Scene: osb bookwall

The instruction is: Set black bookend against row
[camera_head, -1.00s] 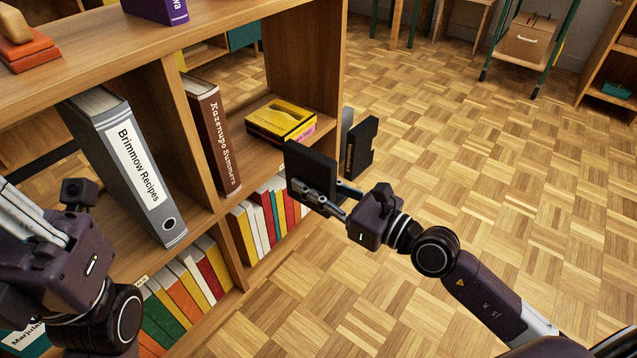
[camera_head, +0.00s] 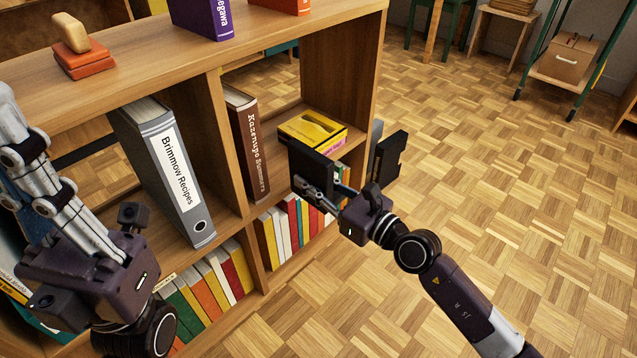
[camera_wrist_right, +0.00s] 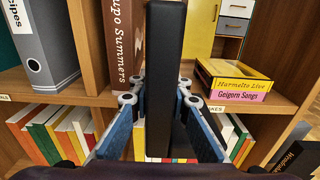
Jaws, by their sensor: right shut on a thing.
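The black bookend (camera_head: 308,160) is a flat upright plate held by my right gripper (camera_head: 316,190). In the right wrist view the bookend (camera_wrist_right: 163,70) stands edge-on between the two fingers (camera_wrist_right: 160,102), which are shut on it. It is in front of the right middle compartment, between the upright brown book "Kazenupo Summers" (camera_head: 247,145) and the flat yellow-topped stack (camera_head: 312,130). The brown book leans slightly; I cannot tell whether the bookend touches it. My left gripper (camera_head: 42,170) is at the left; its fingertips are unclear.
Coloured books (camera_head: 290,225) fill the lower shelf. The parquet floor (camera_head: 480,180) to the right is clear.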

